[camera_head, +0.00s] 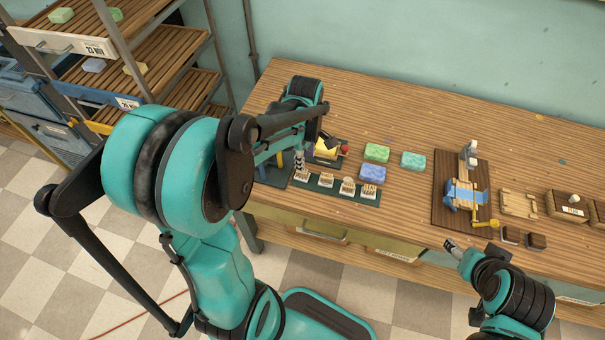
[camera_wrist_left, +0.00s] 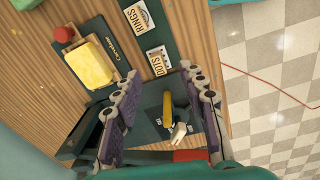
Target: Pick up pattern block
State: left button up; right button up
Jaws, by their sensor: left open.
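Several pattern blocks (camera_head: 326,181) stand in a row on a dark green strip (camera_head: 337,191) along the table's front left edge. In the left wrist view, two labels read RINGS (camera_wrist_left: 140,17) and DOTS (camera_wrist_left: 158,61); other blocks are out of that view. My left gripper (camera_head: 291,160) is open and empty above the left end of the strip.
A yellow soap (camera_wrist_left: 91,65) sits in a labelled tray beside a red piece (camera_wrist_left: 63,34). A dark tray (camera_wrist_left: 150,95) with a yellow-handled tool (camera_wrist_left: 168,108) lies below the fingers. A wooden press board (camera_head: 441,205) is farther right.

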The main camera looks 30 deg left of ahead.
aim_at(302, 174)
pick_arm(q)
jog(key=shift+w+a+f+n+g, duration=0.15)
jog(key=shift+a+f+n, duration=0.1)
jog(key=shift+f+n, duration=0.2)
jog(key=shift+w+a+f+n+g, duration=0.1)
jog(key=shift+a+f+n+g, duration=0.1)
jog(key=shift+f+n, duration=0.2)
notch_tip(302, 174, down, 3)
jog(key=shift+r+b, duration=0.1)
jog(key=shift+b, duration=0.55)
jog(key=f, duration=0.1)
jog(key=f+b, duration=0.1)
jog(key=f, duration=0.1)
jog(key=f+b, duration=0.1)
jog(key=f, duration=0.1)
jog(key=shift+w, duration=0.4)
jog(key=shift+r, duration=0.1)
grip_shut()
